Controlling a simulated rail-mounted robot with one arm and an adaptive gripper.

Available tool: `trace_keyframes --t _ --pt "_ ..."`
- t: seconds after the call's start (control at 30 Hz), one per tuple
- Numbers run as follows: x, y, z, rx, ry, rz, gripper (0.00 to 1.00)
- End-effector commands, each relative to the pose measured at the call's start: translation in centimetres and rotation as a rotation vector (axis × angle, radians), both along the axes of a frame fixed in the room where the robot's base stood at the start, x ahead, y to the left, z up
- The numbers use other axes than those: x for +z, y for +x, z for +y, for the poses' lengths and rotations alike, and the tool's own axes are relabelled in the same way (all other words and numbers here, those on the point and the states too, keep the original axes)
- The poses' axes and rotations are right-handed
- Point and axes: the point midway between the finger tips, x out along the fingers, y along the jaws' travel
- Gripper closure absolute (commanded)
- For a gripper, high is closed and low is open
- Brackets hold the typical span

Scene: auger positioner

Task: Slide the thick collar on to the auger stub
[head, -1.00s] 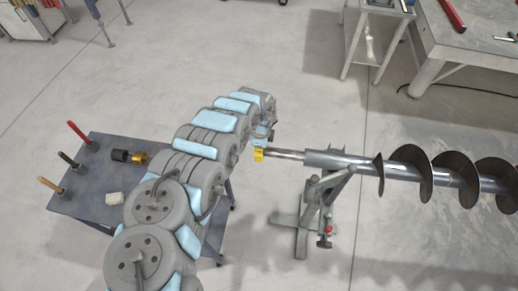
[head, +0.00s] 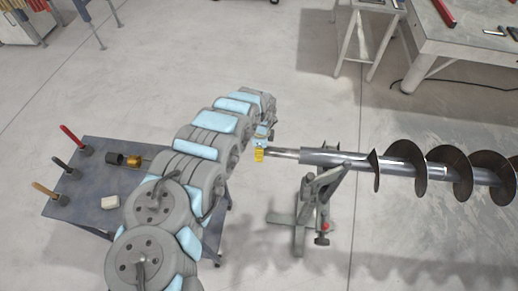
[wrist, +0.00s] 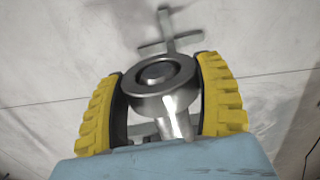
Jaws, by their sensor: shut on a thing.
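My gripper (wrist: 160,108) has two yellow ribbed fingers and is shut on the thick collar (wrist: 137,92), a grey metal ring with a dark round opening. In the head view my gripper (head: 259,155) is at the tip of the auger stub (head: 283,153), the thin bright shaft end at the left of the auger (head: 335,158). The collar cannot be made out there. A bright metal piece (wrist: 178,124) shows below the ring in the wrist view; I cannot tell if it is the stub, or whether the collar is around it.
A stand (head: 303,215) with a clamp arm holds the auger just right of the stub. A dark side table (head: 90,195) at left carries handled tools, a black cylinder (head: 114,158), a brass piece (head: 134,161) and a pale block (head: 110,202). Open floor lies behind the stub.

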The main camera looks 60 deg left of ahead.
Motion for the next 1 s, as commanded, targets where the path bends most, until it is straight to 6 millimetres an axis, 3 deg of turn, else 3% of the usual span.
trace_keyframes --t 1.0 --pt "0.1 1.6 -1.1 0.000 0.001 -0.001 0.70"
